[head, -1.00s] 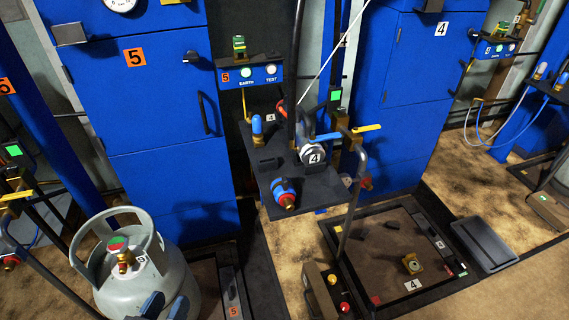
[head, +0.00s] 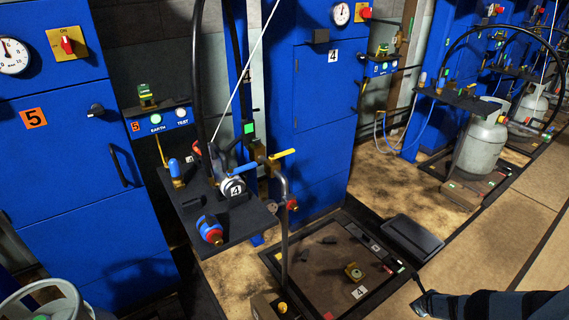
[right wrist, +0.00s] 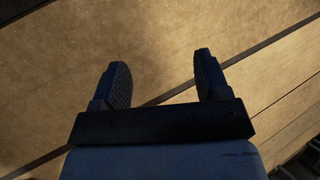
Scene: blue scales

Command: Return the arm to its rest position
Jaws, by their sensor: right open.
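My right arm comes in at the lower right corner of the head view, with my right gripper (head: 424,303) at its left end above the tan floor. In the right wrist view the two dark ridged fingers of the right gripper (right wrist: 162,72) stand wide apart. Nothing is between them but the floor (right wrist: 155,45) below. My left gripper is not in view.
A blue cabinet marked 5 (head: 60,150) stands left, another marked 4 (head: 325,110) in the middle. A black shelf (head: 245,219) carries a valve assembly. A scale platform (head: 318,285) lies on the floor. A grey cylinder (head: 50,300) shows lower left.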

